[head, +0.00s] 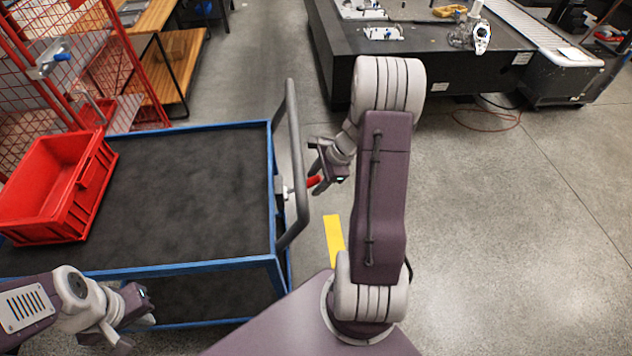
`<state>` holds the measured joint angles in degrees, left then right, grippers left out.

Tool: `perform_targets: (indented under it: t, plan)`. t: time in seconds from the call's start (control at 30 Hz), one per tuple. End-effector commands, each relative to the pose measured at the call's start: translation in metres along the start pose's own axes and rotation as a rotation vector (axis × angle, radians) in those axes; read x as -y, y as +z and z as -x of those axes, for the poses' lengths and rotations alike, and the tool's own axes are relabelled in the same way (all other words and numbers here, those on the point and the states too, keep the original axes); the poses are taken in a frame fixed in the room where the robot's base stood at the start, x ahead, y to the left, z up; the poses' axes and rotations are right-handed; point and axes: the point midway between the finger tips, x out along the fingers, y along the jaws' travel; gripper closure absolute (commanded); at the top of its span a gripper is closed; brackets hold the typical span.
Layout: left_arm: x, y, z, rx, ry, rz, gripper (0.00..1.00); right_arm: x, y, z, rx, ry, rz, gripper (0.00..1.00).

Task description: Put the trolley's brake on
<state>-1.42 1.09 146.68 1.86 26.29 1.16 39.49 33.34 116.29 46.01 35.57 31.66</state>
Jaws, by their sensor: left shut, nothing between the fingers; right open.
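The trolley has a blue frame (180,265) and a dark top, with a grey upright push handle (295,150) at its right end. A red brake lever (314,181) sticks out to the right past the handle, from a pale mount (281,190) on the trolley's end. My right gripper (322,170) is open right at the red lever's outer end. I cannot tell whether the lever lies between its fingers or touches them. My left gripper (142,306) is shut and empty, low in front of the trolley's near side.
A red crate (40,215) stands on the trolley's left end. A red mesh cage (50,70) is behind it. A large dark machine table (445,60) stands at the back. Open floor lies to the right, and a yellow strip (334,240) marks the floor beside the trolley.

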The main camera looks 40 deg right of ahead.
Motion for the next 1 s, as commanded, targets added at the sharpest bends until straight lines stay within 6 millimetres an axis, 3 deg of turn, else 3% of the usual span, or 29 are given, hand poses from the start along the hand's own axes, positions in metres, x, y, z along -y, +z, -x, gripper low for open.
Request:
perform_targets:
  t: [0.2, 0.37, 0.4, 1.0]
  plan:
    - [0.0, -0.0001, 0.0003, 0.0, 0.0, 0.0, 1.0, 0.0002, 0.0003, -0.0003, 0.0, 0.0, 0.001, 0.53]
    - [0.0, -0.0001, 0.0003, 0.0, 0.0, 0.0, 1.0, 0.0001, 0.0003, -0.0002, 0.0, 0.0, 0.001, 0.98]
    - [0.0, -0.0001, 0.0003, 0.0, 0.0, 0.0, 1.0, 0.0001, 0.0003, -0.0001, 0.0, 0.0, 0.001, 1.0]
    - [0.0, -0.0001, 0.0003, 0.0, 0.0, 0.0, 1.0, 0.0004, 0.0001, 0.0002, 0.0, 0.0, 0.001, 1.0]
